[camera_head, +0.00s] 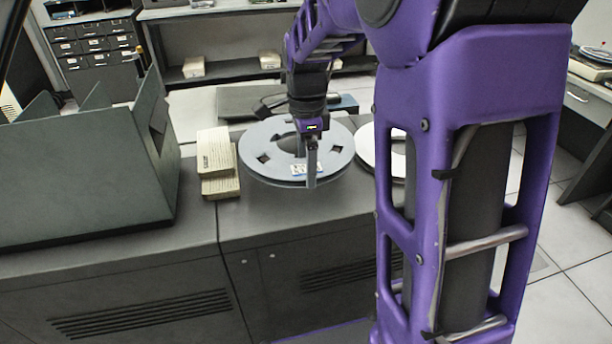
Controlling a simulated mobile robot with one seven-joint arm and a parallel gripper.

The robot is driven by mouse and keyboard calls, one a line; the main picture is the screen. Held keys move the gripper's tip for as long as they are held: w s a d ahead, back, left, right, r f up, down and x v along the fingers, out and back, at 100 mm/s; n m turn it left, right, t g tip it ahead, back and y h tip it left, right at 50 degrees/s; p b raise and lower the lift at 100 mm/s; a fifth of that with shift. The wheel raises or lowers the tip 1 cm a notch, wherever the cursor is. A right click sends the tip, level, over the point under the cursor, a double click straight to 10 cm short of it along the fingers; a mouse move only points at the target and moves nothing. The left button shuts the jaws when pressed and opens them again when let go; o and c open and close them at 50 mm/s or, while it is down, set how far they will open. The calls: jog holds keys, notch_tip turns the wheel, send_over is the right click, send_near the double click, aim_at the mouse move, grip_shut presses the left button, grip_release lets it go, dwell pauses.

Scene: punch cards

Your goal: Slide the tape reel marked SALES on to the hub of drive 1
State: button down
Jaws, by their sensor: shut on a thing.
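A grey tape reel (262,138) lies flat on or just above the dark cabinet top in the middle of the view. It has a small coloured label (298,169) near its front rim, too small to read, so I cannot tell whether it says SALES. My gripper (306,160) points down over the front part of this reel and is shut on it; one finger shows in front of the label area and the other is near the centre opening. Part of the reel is hidden behind the gripper. I cannot make out drive 1 or its hub.
A second, paler reel (368,150) lies to the right, partly hidden by my purple arm. Card stacks (216,163) sit left of the grey reel. A dark green tray (75,185) stands at the left of the cabinet top (285,212). The front strip of the top is clear.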

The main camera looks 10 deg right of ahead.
notch_tip(320, 180, up, 4)
jog(key=shift+p, duration=0.3)
notch_tip(320, 180, up, 3)
jog(key=shift+f+p, duration=0.1)
jog(key=shift+p, duration=0.95)
jog(key=shift+r, duration=1.15)
